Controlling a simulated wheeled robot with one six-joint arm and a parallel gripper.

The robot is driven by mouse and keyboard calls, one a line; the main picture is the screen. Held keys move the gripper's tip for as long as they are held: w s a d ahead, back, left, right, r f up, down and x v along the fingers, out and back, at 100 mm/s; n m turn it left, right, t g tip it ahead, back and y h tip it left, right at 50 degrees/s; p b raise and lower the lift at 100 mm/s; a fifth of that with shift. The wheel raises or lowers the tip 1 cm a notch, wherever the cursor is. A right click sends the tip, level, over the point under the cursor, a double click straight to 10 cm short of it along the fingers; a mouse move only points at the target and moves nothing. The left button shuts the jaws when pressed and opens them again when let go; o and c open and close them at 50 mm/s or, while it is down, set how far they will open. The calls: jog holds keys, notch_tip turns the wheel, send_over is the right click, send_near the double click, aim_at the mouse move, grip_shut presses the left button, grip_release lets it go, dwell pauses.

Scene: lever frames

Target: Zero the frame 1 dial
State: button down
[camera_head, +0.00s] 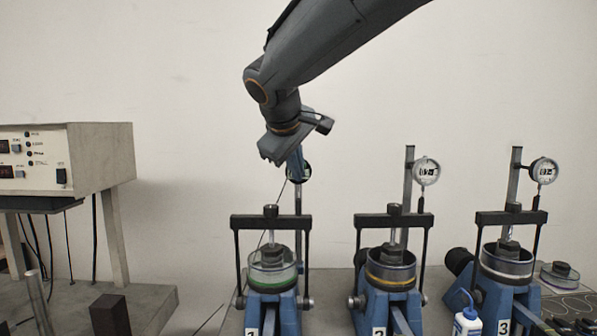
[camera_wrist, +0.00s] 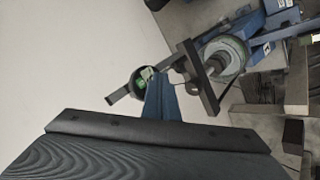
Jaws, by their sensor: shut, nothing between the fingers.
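Frame 1 (camera_head: 270,308) is the leftmost blue lever frame in the head view, with a black yoke and a clear cup with a green band (camera_head: 272,281). Its dial (camera_head: 306,172) sits high on a post behind the yoke, mostly hidden by my gripper (camera_head: 297,176). My gripper points down with its blue fingers shut and empty, in front of the dial in this view. In the wrist view the dial (camera_wrist: 140,73) shows a green display just beyond the tips of my fingers (camera_wrist: 154,78). I cannot tell whether they touch it. Its reading is not legible.
Frame 2 (camera_head: 388,306) and frame 3 (camera_head: 505,298) stand to the right, each with a dial (camera_head: 426,171) (camera_head: 544,171). A white bottle (camera_head: 466,322) stands between them in front. A control box (camera_head: 65,160) is at left.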

jog(key=shift+w, duration=0.15)
dwell(0.5)
jog(key=shift+w, duration=0.25)
jog(key=shift+w+r, duration=0.35)
jog(key=shift+r, duration=0.05)
dwell(1.3)
jog(key=shift+s+f, duration=0.15)
jog(key=shift+f, duration=0.05)
dwell(0.4)
jog(key=s+b, duration=0.1)
jog(key=s, duration=0.5)
jog(key=shift+f, duration=0.2)
jog(key=shift+s+a, duration=0.1)
